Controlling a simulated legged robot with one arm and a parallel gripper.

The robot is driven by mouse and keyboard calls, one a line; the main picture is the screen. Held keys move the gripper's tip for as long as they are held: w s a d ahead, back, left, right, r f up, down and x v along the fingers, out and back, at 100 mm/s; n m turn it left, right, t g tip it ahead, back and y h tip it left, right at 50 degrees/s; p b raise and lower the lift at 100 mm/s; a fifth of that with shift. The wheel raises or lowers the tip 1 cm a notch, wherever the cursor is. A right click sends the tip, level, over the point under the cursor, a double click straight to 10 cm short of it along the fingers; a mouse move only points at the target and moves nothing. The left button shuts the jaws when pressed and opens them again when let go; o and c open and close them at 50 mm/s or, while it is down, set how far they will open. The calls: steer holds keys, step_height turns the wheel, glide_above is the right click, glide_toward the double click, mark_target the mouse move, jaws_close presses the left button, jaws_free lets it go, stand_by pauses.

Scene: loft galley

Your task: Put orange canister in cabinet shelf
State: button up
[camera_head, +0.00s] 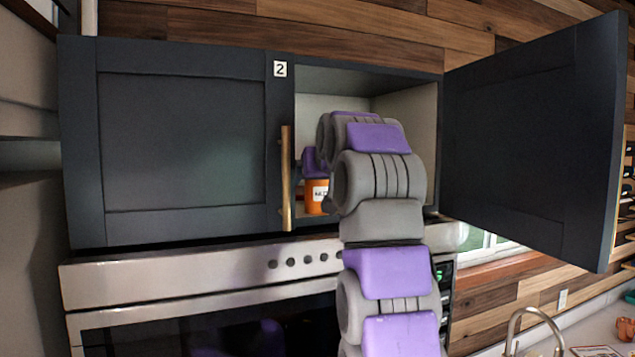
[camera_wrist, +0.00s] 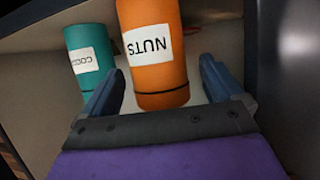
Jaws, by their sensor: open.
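The orange canister (camera_wrist: 158,75), labelled NUTS, stands inside the open cabinet. In the head view its lower part (camera_head: 313,203) shows at the left of the opening, partly hidden by my arm. My gripper (camera_wrist: 160,85) is open, with one finger on each side of the canister in the wrist view and visible room between them and it. In the head view the gripper is mostly hidden behind my arm. The cabinet shelf (camera_wrist: 45,135) is the pale surface under the canister.
A teal canister (camera_wrist: 90,58), labelled COCOA as far as I can read, stands left of the orange one. The right cabinet door (camera_head: 535,140) is swung open; the left door (camera_head: 180,140) is shut. A steel oven (camera_head: 200,285) is below.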

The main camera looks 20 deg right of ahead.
steer(key=b+v, duration=0.1)
steer(key=v, duration=0.9)
steer(key=shift+s, duration=0.25)
steer(key=shift+d+r, duration=0.1)
steer(key=shift+d, duration=0.05)
